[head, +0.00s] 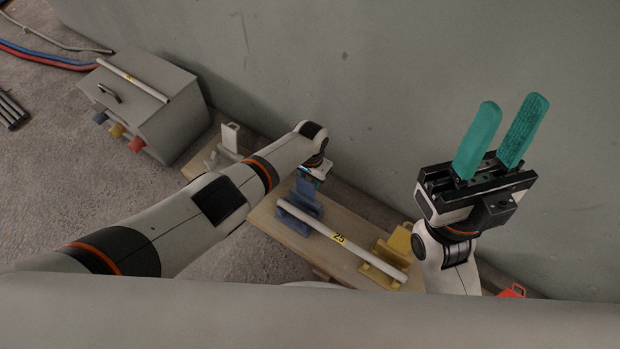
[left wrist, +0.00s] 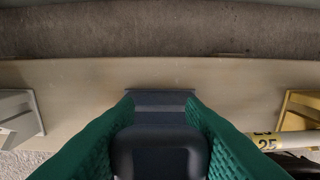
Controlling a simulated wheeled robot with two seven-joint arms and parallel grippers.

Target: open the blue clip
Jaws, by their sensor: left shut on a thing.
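The blue clip (head: 297,213) stands on a wooden board, with a blue upper part behind the white conduit. The conduit (head: 338,238), marked 25, lies across the blue clip and the yellow clip (head: 392,252). My left gripper (head: 312,178) is at the blue clip's upper part. In the left wrist view its green fingers (left wrist: 160,98) are shut on a dark blue piece of the clip (left wrist: 160,145). The arm partly hides this grip in the head view. My right gripper (head: 510,128) is held up at the right, its teal fingers apart and empty.
A pale clip (head: 229,138) stands at the board's far left end; it also shows in the left wrist view (left wrist: 18,118). A grey box (head: 150,105) with another white conduit on top stands at the left. A grey wall (head: 400,90) rises close behind the board (head: 262,215).

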